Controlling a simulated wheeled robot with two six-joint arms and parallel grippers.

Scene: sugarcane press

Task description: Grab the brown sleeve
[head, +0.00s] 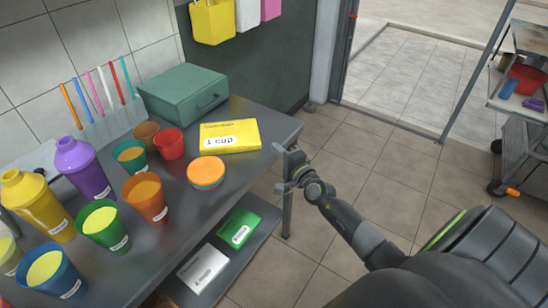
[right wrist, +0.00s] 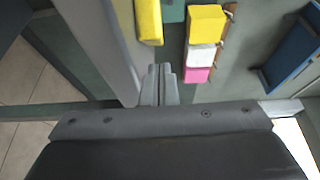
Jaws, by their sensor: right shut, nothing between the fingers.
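A brown, round, cup-like piece (head: 146,132) stands on the dark table, behind the red cup (head: 169,144) and the teal cup (head: 131,157); it looks like the brown sleeve, partly hidden by them. My right gripper (head: 281,169) is at the table's right edge, right of the yellow "1 cup" pack (head: 230,136) and well apart from the brown piece. Its fingers, also in the right wrist view (right wrist: 158,84), are shut and empty. The brown piece cannot be made out in the right wrist view. My left gripper is not in view.
An orange-topped round stack (head: 206,172) and several filled cups stand on the table (head: 190,218). A green case (head: 183,92) and a rack of colored straws (head: 105,125) are at the back. A green box (head: 239,228) lies on the lower shelf.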

